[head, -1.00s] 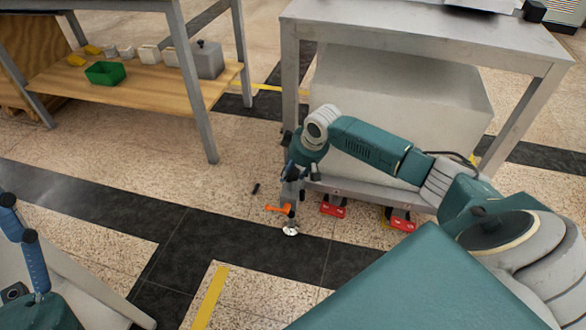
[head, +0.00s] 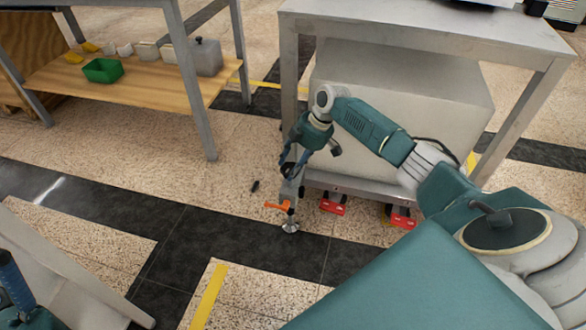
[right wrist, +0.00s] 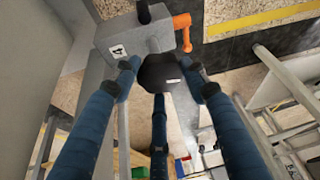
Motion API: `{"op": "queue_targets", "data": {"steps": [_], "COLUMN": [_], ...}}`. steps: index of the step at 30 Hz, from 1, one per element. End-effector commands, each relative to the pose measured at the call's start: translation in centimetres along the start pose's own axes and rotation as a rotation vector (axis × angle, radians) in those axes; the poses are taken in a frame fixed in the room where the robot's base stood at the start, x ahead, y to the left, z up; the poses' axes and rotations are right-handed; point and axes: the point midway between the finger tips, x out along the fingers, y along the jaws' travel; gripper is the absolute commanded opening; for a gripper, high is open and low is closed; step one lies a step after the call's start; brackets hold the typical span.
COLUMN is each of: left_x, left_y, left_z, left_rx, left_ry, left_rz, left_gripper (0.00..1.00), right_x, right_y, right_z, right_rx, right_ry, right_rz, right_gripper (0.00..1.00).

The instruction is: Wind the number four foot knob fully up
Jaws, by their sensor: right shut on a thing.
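The number four foot knob (right wrist: 158,72) is a dark, faceted knob beside a grey bracket (right wrist: 142,38) labelled 4 in the right wrist view. My right gripper (right wrist: 162,68) has its blue fingers around the knob and is shut on it. In the head view my right gripper (head: 288,166) is low at the stand's front left corner, its fingers partly hiding the knob. An orange lever (head: 277,206) and a round metal foot pad (head: 290,227) are below it. The lever also shows in the right wrist view (right wrist: 183,32). Only a blue part of my left gripper (head: 15,282) shows at the lower left edge.
A grey metal table (head: 425,30) stands above the large grey block (head: 440,95). Two red pedals (head: 333,204) (head: 401,217) sit right of the foot. A wooden shelf (head: 130,95) with a green bin (head: 103,71) is at left. The floor between is mostly clear.

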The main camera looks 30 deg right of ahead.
Motion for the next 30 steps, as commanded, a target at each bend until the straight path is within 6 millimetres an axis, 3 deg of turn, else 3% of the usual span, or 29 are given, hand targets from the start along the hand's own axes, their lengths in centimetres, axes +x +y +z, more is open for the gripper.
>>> {"op": "queue_targets", "data": {"steps": [1,25,26,28,30], "left_x": [-0.46,-1.2,-1.2,-1.21,-1.21], "left_y": [0.02,0.01,0.01,0.02,0.01], "left_z": [-0.3,0.08,0.08,0.09,0.09], "left_rx": [-0.001,-0.001,-0.001,-0.001,-0.001], "left_ry": [0.017,0.008,0.007,0.007,0.007], "left_rz": [0.0,0.0,0.0,0.0,0.0], "left_gripper": [0.61,0.61,0.61,0.61,0.61], "right_x": [0.06,-0.1,-0.1,-0.09,-0.1], "right_y": [0.12,-0.02,-0.02,-0.03,-0.02], "right_z": [-1.19,-1.23,-1.23,-1.19,-1.07], "right_rx": [-0.029,-0.131,-0.131,-0.13,-0.129], "right_ry": [0.024,0.021,0.021,0.021,0.019], "right_rz": [-0.005,-0.049,-0.049,-0.049,-0.049], "right_gripper": [0.17,0.17,0.47,0.61,0.61]}}
